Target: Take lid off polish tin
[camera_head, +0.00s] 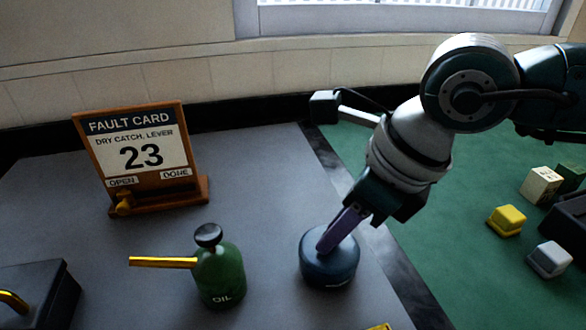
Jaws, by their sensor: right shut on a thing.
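The polish tin (329,272) is a round dark blue tin standing upright near the right edge of the grey tabletop. Its lid (315,243) is the dark blue top; I cannot tell whether there is a gap between lid and tin. My right gripper (328,243) reaches down from the upper right, its purple-grey fingers shut on the lid and hiding part of it. My left gripper is not in view.
A green oil can (220,275) with a brass spout stands left of the tin. A fault card stand (139,155) reading 23 is behind it. A dark box (38,295) sits at lower left. Several small blocks, including a yellow one (507,220), lie on the green surface at right.

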